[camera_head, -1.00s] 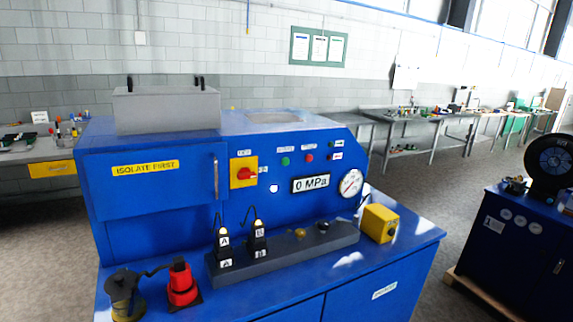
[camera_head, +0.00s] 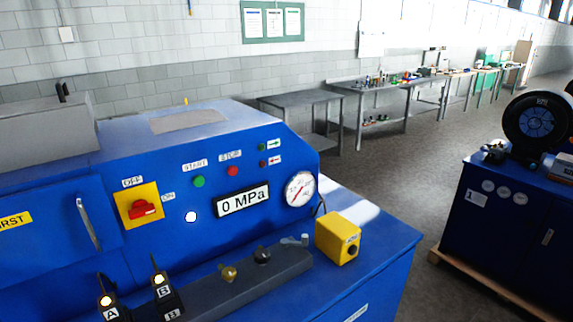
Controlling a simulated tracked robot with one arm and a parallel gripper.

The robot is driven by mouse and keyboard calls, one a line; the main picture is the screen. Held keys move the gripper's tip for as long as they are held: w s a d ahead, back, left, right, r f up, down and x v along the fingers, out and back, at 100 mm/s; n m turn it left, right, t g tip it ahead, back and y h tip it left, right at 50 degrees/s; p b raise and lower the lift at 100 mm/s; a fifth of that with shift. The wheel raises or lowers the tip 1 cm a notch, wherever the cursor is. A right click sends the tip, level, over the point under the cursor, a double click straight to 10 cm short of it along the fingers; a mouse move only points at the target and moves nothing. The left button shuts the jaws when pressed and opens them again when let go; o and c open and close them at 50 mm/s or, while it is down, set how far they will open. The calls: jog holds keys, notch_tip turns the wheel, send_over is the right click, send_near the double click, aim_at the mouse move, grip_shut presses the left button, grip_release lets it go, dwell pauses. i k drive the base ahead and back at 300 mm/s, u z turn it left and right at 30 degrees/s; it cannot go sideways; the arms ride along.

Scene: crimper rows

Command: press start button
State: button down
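The green start button (camera_head: 199,182) sits on the sloped front of the blue machine (camera_head: 270,141), under a small START label (camera_head: 195,164). The red stop button (camera_head: 233,171) is to its right under a STOP label. Below them a display (camera_head: 242,200) reads 0 MPa. A red rotary switch on a yellow plate (camera_head: 141,207) is to the left, with OFF above it and ON at its right. A round white dot (camera_head: 191,217) shows below the start button.
A dial gauge (camera_head: 300,189) is right of the display. A yellow box (camera_head: 338,238) stands on the blue bench. Another blue cabinet (camera_head: 511,211) is at right, with grey floor between.

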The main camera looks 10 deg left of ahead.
aim_at(198, 181)
jog(key=z, duration=0.25)
jog(key=i, duration=0.9)
jog(key=z, duration=0.05)
